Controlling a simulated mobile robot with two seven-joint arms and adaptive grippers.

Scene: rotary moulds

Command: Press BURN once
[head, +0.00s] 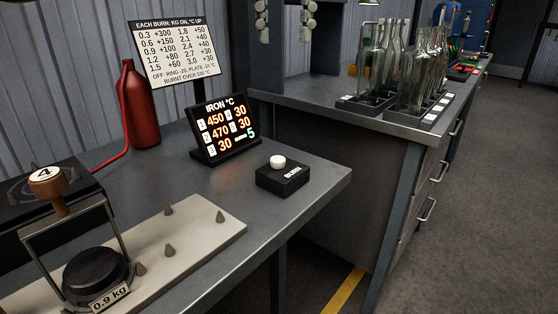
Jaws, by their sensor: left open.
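The BURN button is a black box (283,178) labelled BURN, with a round white cap (278,162) on top. It stands on the grey bench (240,215) near its right end, and nothing touches the cap. Behind it to the left is a black display (226,130) headed IRON °C, with orange readings including 450, 470 and several 30s, and a green 5. I see neither my left nor my right gripper in the head view.
At left are a wooden handle marked 4 (47,181), a black 0.9 kg weight (97,275) and a pale plate (195,243) with cones. A red bottle (139,105) and a chart (178,55) stand behind. Bottles (428,70) stand on the far bench.

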